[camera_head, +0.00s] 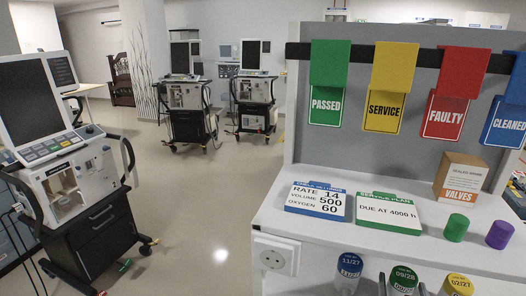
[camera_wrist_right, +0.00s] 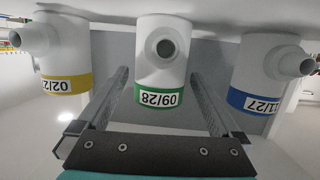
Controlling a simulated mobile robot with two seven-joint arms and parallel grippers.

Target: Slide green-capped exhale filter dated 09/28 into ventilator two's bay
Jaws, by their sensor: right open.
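The 09/28 filter (camera_head: 404,278) has a green top and stands at the bottom of the head view. In the right wrist view it is a white cylinder (camera_wrist_right: 162,60) with a green label band and a round port, shown upside down. My right gripper (camera_wrist_right: 159,80) is open, its fingers on either side of this filter with gaps between. Its fingertips also show at the bottom of the head view (camera_head: 402,288). My left gripper is not in view. A ventilator (camera_head: 75,165) with an open bay stands at left; two more (camera_head: 187,95) (camera_head: 254,90) stand behind.
A blue 11/27 filter (camera_head: 349,268) and a yellow 02/27 filter (camera_head: 457,285) flank the green one closely. The bench (camera_head: 400,240) above holds a green cylinder (camera_head: 455,227), a purple cylinder (camera_head: 499,234), a valves box (camera_head: 460,177) and two cards. Open floor (camera_head: 200,225) lies left of the bench.

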